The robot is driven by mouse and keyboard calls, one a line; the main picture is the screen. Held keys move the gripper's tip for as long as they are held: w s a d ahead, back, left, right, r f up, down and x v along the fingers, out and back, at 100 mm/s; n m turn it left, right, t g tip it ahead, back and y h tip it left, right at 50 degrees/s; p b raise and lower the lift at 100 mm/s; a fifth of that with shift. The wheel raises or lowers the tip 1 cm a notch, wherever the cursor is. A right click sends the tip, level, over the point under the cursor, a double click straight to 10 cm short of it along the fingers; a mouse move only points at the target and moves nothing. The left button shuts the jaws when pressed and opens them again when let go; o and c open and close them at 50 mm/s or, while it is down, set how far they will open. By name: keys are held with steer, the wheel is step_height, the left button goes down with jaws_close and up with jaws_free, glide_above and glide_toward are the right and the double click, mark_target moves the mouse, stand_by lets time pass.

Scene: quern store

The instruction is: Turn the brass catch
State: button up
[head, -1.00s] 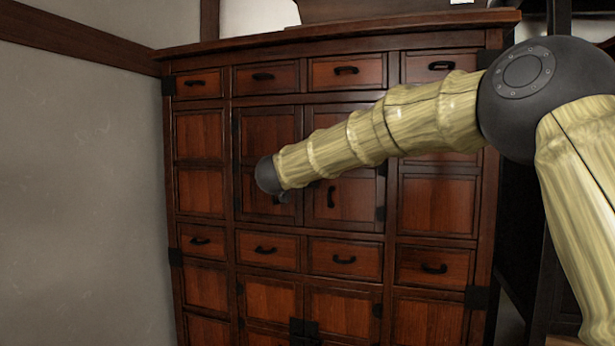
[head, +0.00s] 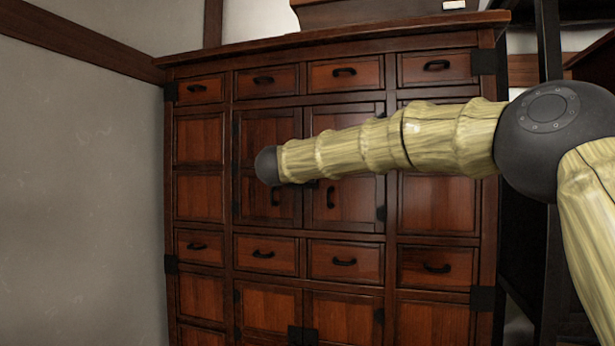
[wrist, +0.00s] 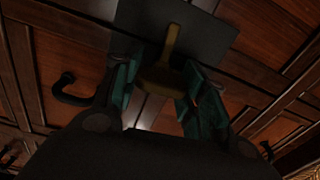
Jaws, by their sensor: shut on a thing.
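The brass catch (wrist: 171,45) is a small brass-brown bar on a dark metal plate (wrist: 207,38) on the cabinet doors, seen in the wrist view. It runs slightly slanted in that picture. My gripper (wrist: 160,82) has its teal-padded fingers on either side of the catch's near end and is shut on it. In the head view my arm covers the catch, and my fingers are hidden behind the wrist.
The dark wooden cabinet (head: 264,224) has several drawers and doors with black pulls. A black door pull (wrist: 72,93) lies close left of my fingers. A pale wall (head: 80,190) stands at left, and a dark post (head: 549,60) at right.

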steer(key=shift+f+m+b, duration=0.15)
steer(key=shift+m+b, duration=0.2)
steer(key=shift+m, duration=0.25)
steer(key=o, duration=1)
steer(key=shift+o, duration=0.2)
steer(key=v, duration=1.2)
steer(key=shift+d, duration=0.1)
